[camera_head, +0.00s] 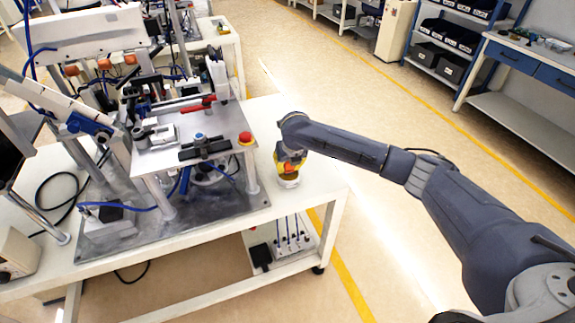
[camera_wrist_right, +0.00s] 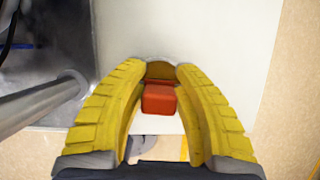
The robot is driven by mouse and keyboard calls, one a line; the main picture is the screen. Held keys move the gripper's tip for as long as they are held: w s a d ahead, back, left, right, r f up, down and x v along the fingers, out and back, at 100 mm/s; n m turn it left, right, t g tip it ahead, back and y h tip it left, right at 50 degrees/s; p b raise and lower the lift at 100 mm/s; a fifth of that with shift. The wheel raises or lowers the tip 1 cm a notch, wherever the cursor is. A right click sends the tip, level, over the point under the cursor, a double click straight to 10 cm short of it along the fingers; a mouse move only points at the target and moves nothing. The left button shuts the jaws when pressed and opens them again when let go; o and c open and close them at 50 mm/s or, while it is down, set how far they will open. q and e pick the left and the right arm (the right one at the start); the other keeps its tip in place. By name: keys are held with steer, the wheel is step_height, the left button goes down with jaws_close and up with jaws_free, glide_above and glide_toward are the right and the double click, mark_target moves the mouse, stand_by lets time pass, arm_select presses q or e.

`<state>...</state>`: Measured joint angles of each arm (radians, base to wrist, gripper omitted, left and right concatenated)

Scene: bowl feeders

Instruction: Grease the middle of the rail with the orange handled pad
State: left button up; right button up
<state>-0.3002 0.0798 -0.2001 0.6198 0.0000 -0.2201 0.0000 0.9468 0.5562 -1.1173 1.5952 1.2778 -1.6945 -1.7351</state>
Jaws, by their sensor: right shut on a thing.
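My right gripper (camera_head: 289,163) points down over the right end of the white bench, to the right of the machine plate. In the right wrist view, its yellow fingers (camera_wrist_right: 160,85) are shut on the orange handle of the pad (camera_wrist_right: 158,99). A small round tin (camera_head: 288,182) stands on the bench directly below the fingers. Its pale rim and brownish inside show in the wrist view (camera_wrist_right: 159,62). The pad's underside is hidden, and I cannot tell whether it touches the tin. I cannot single out the rail with certainty among the machine's parts. My left gripper is not in view.
A metal post (camera_wrist_right: 40,105) stands left of the gripper. The bench's right edge is close, with floor beyond.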

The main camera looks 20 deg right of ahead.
steer(key=shift+f, duration=0.55)
stand_by(0.9)
steer(key=shift+r, duration=3.55)
